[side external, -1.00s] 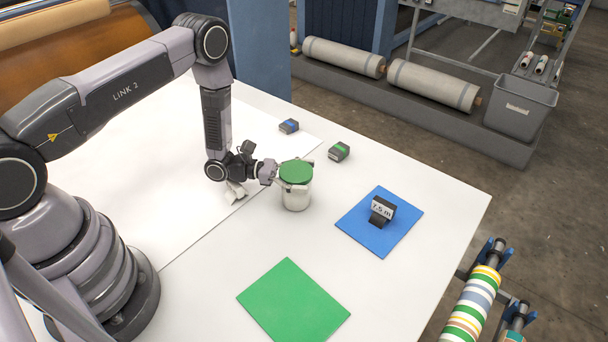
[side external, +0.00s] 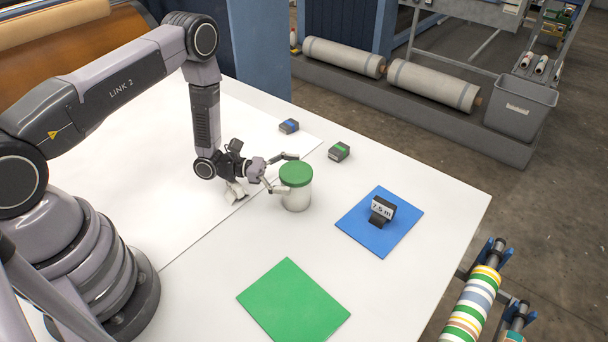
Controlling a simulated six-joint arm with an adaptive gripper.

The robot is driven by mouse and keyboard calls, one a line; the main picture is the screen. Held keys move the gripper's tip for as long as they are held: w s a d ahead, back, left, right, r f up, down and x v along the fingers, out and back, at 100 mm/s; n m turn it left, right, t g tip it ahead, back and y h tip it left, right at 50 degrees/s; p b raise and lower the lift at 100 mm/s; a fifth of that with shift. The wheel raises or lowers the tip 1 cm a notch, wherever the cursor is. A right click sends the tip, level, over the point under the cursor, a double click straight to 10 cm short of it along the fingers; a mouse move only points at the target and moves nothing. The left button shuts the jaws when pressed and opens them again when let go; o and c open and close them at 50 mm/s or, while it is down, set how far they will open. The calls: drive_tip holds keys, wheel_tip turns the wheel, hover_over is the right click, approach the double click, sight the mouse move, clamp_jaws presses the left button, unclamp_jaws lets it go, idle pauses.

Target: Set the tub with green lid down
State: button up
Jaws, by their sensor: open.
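The tub with green lid (side external: 296,198) stands upright on the white table, right of my gripper. Its body is pale and its lid is green. My gripper (side external: 291,174) is open, with its fingers spread to the left of the tub and pointing toward it. The far finger reaches behind the lid's left side and the near finger ends beside the tub's left wall. I cannot tell whether either finger touches the tub.
A blue mat (side external: 355,222) holds a dark block labelled "7.5 m" (side external: 382,210). A bare green mat (side external: 293,302) lies at the front. Two small dark blocks, one blue-topped (side external: 289,126) and one green-topped (side external: 339,151), sit behind the tub. The table (side external: 440,205) is clear at right.

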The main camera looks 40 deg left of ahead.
wheel_tip(320, 180, up, 7)
drive_tip(key=shift+s+a+f, duration=0.1)
drive_tip(key=shift+a, duration=0.05)
drive_tip(key=s+d+r+m+g+y, duration=0.1)
drive_tip(key=s+d+r+m+g, duration=0.1)
drive_tip(key=s+r+m+g, duration=0.55)
drive_tip(key=s+d+r+m+g+y, duration=0.15)
drive_tip(key=s+r+m+g, duration=0.35)
drive_tip(key=r, duration=0.6)
drive_tip(key=s+a+r+m+t+y, duration=0.9)
drive_tip(key=s+a+m+y, duration=0.2)
drive_tip(key=s+a+y, duration=0.2)
drive_tip(key=shift+s+a, duration=0.35)
drive_tip(key=shift+s, duration=0.3)
